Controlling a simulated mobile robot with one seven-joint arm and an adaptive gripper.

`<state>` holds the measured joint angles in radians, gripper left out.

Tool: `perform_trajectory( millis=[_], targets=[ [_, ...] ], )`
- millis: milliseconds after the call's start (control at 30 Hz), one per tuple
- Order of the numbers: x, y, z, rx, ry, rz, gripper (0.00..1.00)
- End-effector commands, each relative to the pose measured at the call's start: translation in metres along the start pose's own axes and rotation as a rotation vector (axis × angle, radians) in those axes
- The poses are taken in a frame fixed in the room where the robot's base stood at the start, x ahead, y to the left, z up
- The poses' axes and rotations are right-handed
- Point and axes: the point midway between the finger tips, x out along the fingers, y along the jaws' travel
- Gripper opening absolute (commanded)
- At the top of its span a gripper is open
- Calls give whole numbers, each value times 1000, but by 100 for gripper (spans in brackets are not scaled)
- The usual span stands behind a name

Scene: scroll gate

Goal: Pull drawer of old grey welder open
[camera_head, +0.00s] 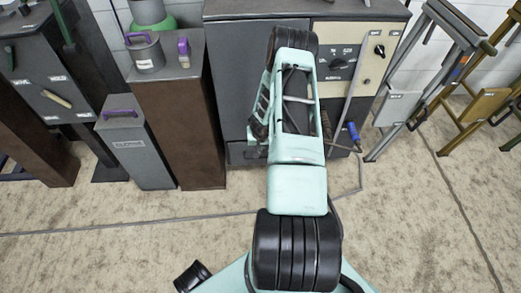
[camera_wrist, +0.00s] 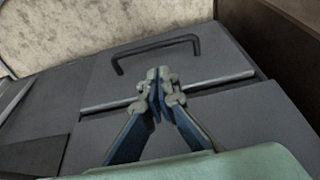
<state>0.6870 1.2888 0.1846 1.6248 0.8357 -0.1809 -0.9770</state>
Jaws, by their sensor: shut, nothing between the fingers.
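The old grey welder (camera_head: 235,82) stands behind my arm in the head view, a dark grey cabinet with a beige knob panel (camera_head: 334,65) at its upper right. In the wrist view a grey drawer front (camera_wrist: 112,86) carries a black bar handle (camera_wrist: 155,46). The drawer front looks flush with the welder. A light grey strip (camera_wrist: 218,82) runs along its edge nearer my gripper. My gripper (camera_wrist: 157,76) is shut and empty. In the picture its tips lie just below the handle, over the drawer front; contact cannot be told.
Brown (camera_head: 172,130) and grey (camera_head: 134,148) pedestals stand left of the welder. A cable with a blue plug (camera_head: 353,132) hangs at the welder's right. Carpet in front is mostly clear, with a thin cable across it.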

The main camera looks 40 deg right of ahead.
Motion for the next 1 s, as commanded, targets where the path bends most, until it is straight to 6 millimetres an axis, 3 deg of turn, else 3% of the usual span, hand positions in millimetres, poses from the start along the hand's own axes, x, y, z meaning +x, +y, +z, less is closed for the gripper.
perform_trajectory(
  millis=[200, 400, 600, 1000],
  targets=[
    [45, 0, 3, -1, -1, 1, 0],
    [73, 0, 2, -1, -1, 1, 0],
    [81, 0, 1, -1, 0, 0, 0],
    [81, 0, 2, 0, -1, 0, 0]
  ],
)
